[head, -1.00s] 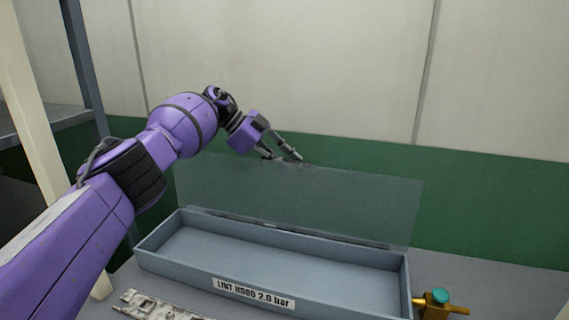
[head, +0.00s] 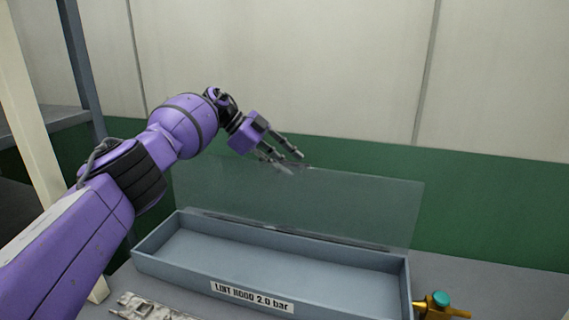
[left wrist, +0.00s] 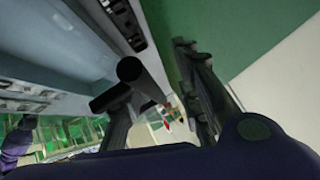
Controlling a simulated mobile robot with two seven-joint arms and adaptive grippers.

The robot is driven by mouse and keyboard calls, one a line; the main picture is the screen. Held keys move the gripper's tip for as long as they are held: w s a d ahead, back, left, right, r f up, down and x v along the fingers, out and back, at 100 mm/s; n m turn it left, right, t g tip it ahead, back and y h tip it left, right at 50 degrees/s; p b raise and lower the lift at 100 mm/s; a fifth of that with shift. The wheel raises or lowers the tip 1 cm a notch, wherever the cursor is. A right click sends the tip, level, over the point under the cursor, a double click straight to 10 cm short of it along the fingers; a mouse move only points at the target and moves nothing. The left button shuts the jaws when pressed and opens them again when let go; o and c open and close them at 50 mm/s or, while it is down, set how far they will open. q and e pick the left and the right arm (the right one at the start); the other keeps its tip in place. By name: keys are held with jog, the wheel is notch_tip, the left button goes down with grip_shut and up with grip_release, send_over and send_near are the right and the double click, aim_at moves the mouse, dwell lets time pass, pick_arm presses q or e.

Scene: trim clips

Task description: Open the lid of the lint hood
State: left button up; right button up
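The lint hood (head: 252,293) is a long blue-grey box with a white label, standing on the grey table, its inside empty and exposed. Its clear lid (head: 330,205) stands up along the back edge, raised and leaning slightly back. My left gripper (head: 290,162) is at the lid's top edge, left of its middle. Its fingers are apart, with a gap also showing in the left wrist view (left wrist: 163,62). I cannot tell whether a fingertip touches the lid. My right gripper is not in view.
A brass valve with a teal knob (head: 440,298) sits at the hood's right end. A metal trim strip (head: 145,306) lies in front of the hood at left. A cream post (head: 45,130) and dark shelf frame stand at far left. A green and cream wall is behind.

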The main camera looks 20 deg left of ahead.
pick_arm(q)
jog(key=shift+v, duration=3.75)
